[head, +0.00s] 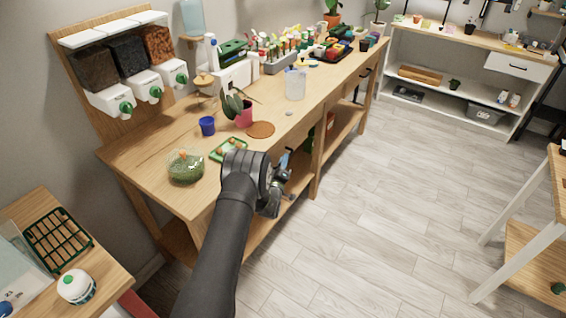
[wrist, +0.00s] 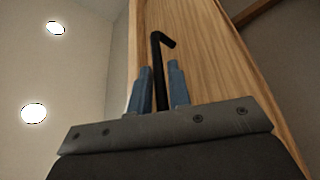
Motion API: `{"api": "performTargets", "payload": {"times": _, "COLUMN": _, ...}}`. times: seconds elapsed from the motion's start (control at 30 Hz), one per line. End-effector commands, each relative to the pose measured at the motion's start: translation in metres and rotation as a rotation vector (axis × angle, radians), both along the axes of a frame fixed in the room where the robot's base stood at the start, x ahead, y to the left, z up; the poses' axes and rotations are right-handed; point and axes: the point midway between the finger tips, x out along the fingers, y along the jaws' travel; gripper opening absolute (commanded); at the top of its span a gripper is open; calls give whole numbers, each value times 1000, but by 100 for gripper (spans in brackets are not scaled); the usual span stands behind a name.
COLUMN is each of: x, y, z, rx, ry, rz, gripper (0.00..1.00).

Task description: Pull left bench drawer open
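The wooden potting bench (head: 160,143) runs along the wall in the head view. My gripper (head: 283,164) is at its front edge, below the top, near the left half. In the wrist view, my gripper's two blue fingers (wrist: 159,88) stand close on either side of a black bar handle (wrist: 160,62), shut on it. The handle's bent end shows above the fingertips. A wooden front (wrist: 192,50) is behind it. The left drawer is hidden by my arm in the head view, so how far it is out cannot be told.
On the bench top are a glass bowl of green matter (head: 186,166), a green tray (head: 229,150), a blue cup (head: 207,126), a potted plant (head: 243,114) and a clear jug (head: 295,84). The floor (head: 390,200) before the bench is clear.

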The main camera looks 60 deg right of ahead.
Motion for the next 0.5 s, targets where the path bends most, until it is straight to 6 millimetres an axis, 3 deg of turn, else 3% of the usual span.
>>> {"api": "performTargets", "payload": {"times": 0.1, "x": 0, "y": 0, "z": 0, "rx": 0, "ry": 0, "rz": 0, "gripper": 0}}
{"api": "performTargets", "payload": {"times": 0.37, "x": -2, "y": 0, "z": 0, "rx": 0, "ry": 0, "rz": 0, "gripper": 0}}
{"api": "performTargets", "payload": {"times": 0.5, "x": -12, "y": 0, "z": 0, "rx": 0, "ry": 1, "rz": -1, "gripper": 0}}
